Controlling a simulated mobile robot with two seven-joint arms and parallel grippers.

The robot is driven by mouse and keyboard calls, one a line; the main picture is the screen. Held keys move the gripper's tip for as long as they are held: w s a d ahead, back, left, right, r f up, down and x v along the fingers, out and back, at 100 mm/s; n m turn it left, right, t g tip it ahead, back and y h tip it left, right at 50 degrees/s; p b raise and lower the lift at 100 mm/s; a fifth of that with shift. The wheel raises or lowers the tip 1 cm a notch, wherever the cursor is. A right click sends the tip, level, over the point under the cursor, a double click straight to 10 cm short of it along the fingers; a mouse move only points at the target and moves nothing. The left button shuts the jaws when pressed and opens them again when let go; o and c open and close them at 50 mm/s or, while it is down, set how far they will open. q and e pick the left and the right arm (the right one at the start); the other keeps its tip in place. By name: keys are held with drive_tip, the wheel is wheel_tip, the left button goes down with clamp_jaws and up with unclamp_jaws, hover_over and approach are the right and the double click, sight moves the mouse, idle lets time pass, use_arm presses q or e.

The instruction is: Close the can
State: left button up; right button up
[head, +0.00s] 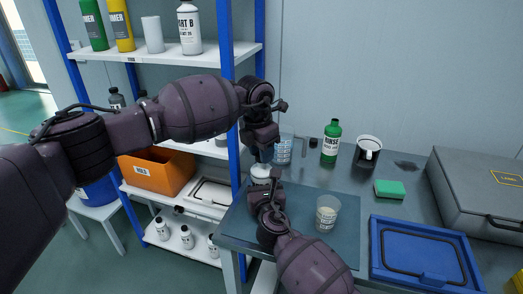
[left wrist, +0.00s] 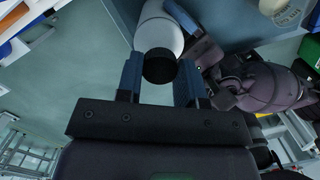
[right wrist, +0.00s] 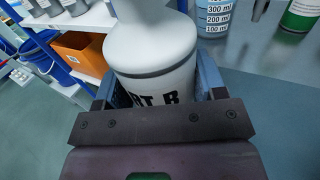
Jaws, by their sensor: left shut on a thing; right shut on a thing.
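The can is a white bottle (right wrist: 152,45) with dark lettering, of which "RT B" can be read in the right wrist view. It stands upright near the left edge of the bench, and in the head view only a little white (head: 260,171) shows between my grippers. My right gripper (right wrist: 155,85) is shut around its lower body. The black cap (left wrist: 160,67) is between the fingers of my left gripper (left wrist: 160,78), which is shut on it from above. The cap lines up with the white can (left wrist: 158,28) behind it. Whether it is seated on the neck cannot be told.
A cup (head: 327,214) stands on the dark mat (head: 345,245), right of my right gripper. Behind are a graduated beaker (head: 283,150) and a green bottle (head: 331,142). A blue tray (head: 420,282) and green sponge (head: 390,189) lie right. A blue-posted shelf (head: 229,60) stands close left.

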use_arm(q)
drive_tip(key=shift+f, duration=0.45)
